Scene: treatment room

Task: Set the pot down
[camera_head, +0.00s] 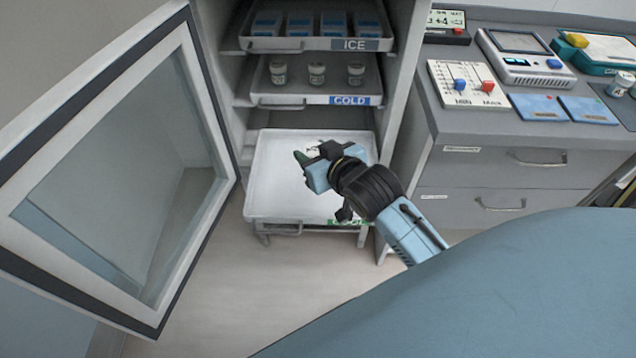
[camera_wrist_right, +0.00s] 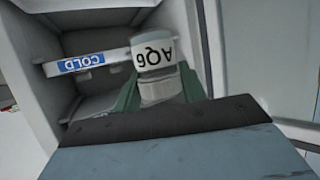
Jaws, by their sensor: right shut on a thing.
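My right gripper (camera_head: 306,157) is over the white pulled-out bottom tray (camera_head: 270,195) of the open cabinet. It is shut on a small pot (camera_wrist_right: 158,75), which shows between the green fingers in the right wrist view. The pot has a pale lid and a label with dark characters that appear turned over. In the head view the pot is mostly hidden by the gripper, and I cannot tell whether it touches the tray. A green label on the tray's front edge is partly covered by my arm. My left gripper is not in view.
Above are the COLD shelf (camera_head: 290,99) with three small pots and the ICE shelf (camera_head: 290,44) with several blue packs. The open glass door (camera_head: 120,170) stands at the left. A grey counter (camera_head: 480,120) with devices is at the right. The bottom tray's left part is bare.

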